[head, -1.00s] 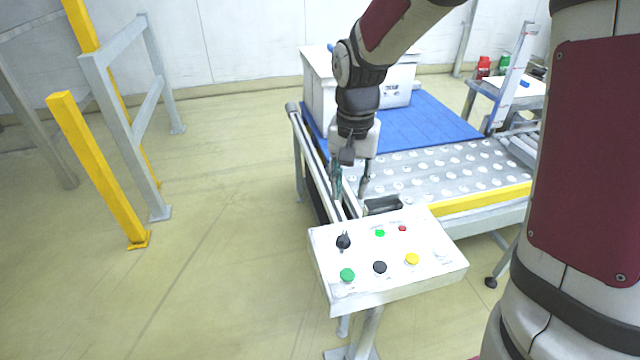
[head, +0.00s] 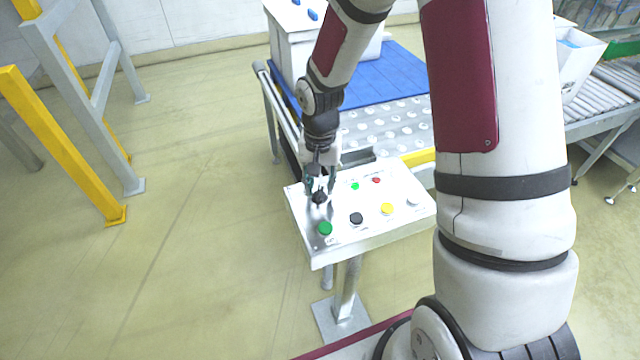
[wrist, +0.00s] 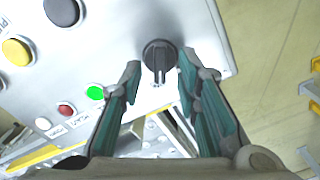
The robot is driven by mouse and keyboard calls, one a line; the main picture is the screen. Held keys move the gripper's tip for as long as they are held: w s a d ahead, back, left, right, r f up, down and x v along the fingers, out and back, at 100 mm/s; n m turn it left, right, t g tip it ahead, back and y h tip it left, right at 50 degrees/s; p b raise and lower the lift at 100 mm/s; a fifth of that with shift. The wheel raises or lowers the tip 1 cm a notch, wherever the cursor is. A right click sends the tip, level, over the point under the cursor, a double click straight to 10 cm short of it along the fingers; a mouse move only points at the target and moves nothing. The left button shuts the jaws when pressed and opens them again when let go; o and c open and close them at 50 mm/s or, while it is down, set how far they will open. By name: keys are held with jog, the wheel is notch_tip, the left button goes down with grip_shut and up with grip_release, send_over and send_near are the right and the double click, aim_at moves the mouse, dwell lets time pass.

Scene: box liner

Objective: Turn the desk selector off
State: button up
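The desk selector (head: 319,197) is a black knob at the upper left of the white control panel (head: 370,232). In the wrist view the selector (wrist: 158,56) shows as a round black knob with a raised grip bar, pointing toward my gripper. My gripper (head: 318,190) is directly over the selector in the head view. In the wrist view my gripper (wrist: 160,84) is open, with one teal-padded finger on each side of the knob's lower part. I cannot tell whether either finger touches it. The knob's label is not readable.
The panel also carries a green button (head: 325,228), a black button (head: 356,218), a yellow button (head: 387,208), a white button (head: 413,199), and small green (head: 355,186) and red (head: 377,180) lamps. A conveyor table (head: 395,115) stands behind. A yellow post (head: 60,150) is at left.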

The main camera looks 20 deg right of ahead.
jog(key=shift+f, duration=0.35)
grip_shut()
jog(key=shift+n, duration=0.3)
jog(key=n+p, duration=0.1)
jog(key=n, duration=0.4)
jog(key=shift+a, duration=0.15)
jog(key=n, duration=0.6)
jog(key=shift+a+p, duration=0.1)
jog(key=shift+p, duration=0.25)
jog(key=shift+n, duration=0.3)
